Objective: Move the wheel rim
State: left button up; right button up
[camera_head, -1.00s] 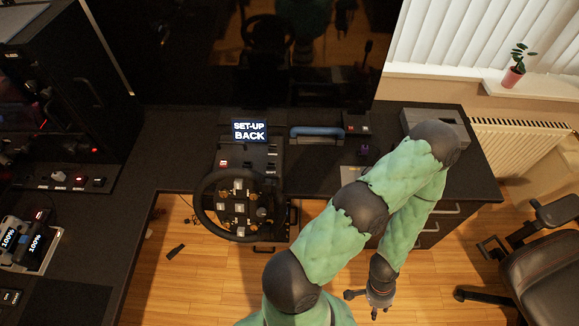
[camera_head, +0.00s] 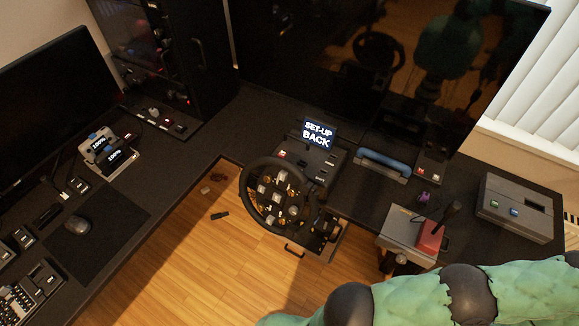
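The wheel rim (camera_head: 244,195) is black and round. It is mounted, tilted, at the front edge of the dark desk, slightly left of the middle of the view. Its hub (camera_head: 279,195) carries several light buttons and orange-brown parts. Neither gripper touches the rim. One green arm of mine with dark joints crosses the bottom right, and its gripper is out of view. My other arm and gripper do not show.
A grey box with a red-based joystick (camera_head: 431,236) stands right of the wheel. A blue-topped handle (camera_head: 383,163) and a grey box with buttons (camera_head: 515,207) are on the desk. Wooden floor (camera_head: 200,270) shows below the wheel.

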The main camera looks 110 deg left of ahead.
aim_at(297, 179)
jog(key=i+u, duration=0.15)
jog(key=u, duration=0.25)
jog(key=i+u, duration=0.15)
jog(key=u, duration=0.3)
jog(key=i+u, duration=0.15)
jog(key=u, duration=0.25)
jog(key=i+u, duration=0.1)
jog(key=u, duration=0.8)
jog(key=i+l+u, duration=0.1)
jog(key=u, duration=0.35)
jog(key=i+l+u, duration=0.1)
jog(key=u, duration=0.35)
jog(key=l+u, duration=0.1)
jog(key=u, duration=0.35)
